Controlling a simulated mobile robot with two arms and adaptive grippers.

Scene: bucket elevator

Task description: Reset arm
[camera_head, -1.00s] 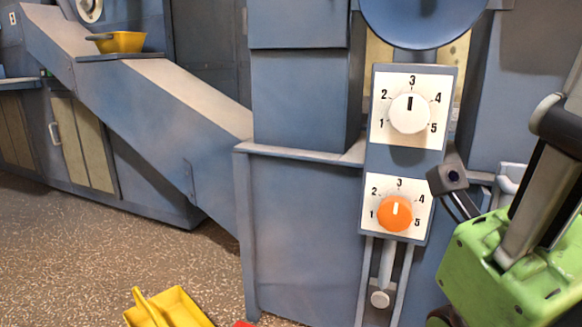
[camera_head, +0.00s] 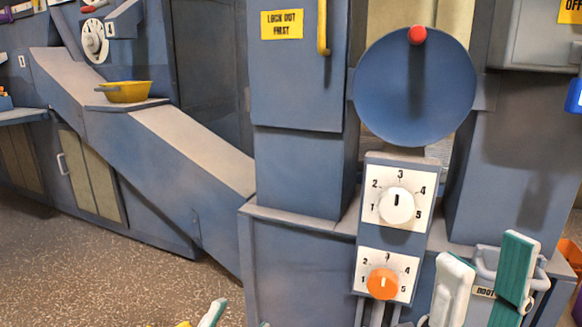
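My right gripper (camera_head: 487,250) is at the lower right, with white and teal fingers pointing up. The fingers stand apart and nothing shows held between them. It is in front of the blue machine, right of the orange dial (camera_head: 382,283). Of my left gripper, a white and teal fingertip (camera_head: 213,313) shows at the bottom edge, left of centre. The rest is cut off, so its opening cannot be told.
A white dial (camera_head: 397,205) sits above the orange one, under a blue disc (camera_head: 415,88) with a red knob (camera_head: 417,35). A yellow bucket (camera_head: 127,92) stands on the sloping chute (camera_head: 190,140). Open floor (camera_head: 90,270) lies at lower left.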

